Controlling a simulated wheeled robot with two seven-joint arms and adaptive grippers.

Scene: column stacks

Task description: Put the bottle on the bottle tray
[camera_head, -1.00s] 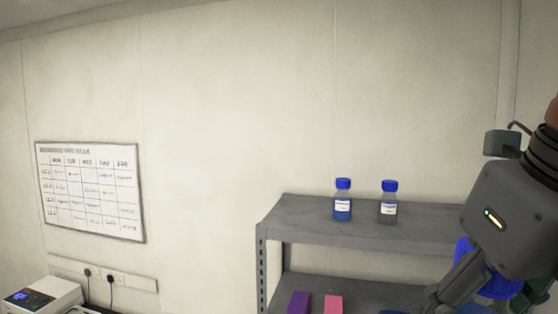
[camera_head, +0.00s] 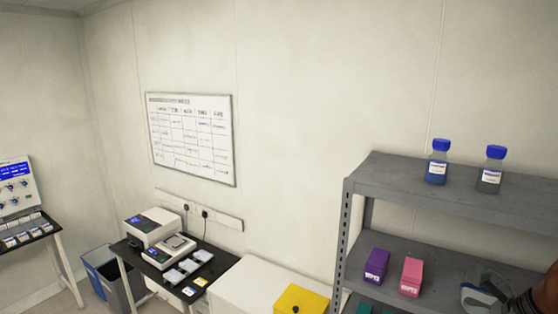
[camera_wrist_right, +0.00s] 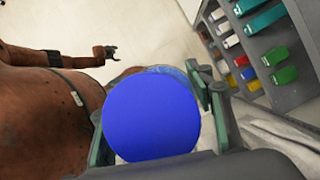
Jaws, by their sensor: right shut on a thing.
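My right gripper (camera_wrist_right: 158,115) is shut on a bottle with a round blue cap (camera_wrist_right: 152,118). In the right wrist view the cap faces the camera between the two fingers and hides most of the bottle; only a bluish edge shows behind it. I cannot make out a bottle tray in either view.
A grey shelf (camera_head: 400,178) at the right holds a blue-filled bottle (camera_head: 437,165) and a grey-filled bottle (camera_head: 492,172) on top. Purple (camera_head: 376,266) and pink (camera_head: 411,277) boxes stand below. A black bench (camera_head: 190,262) holds instruments. A blue bin (camera_head: 98,270) stands beside it.

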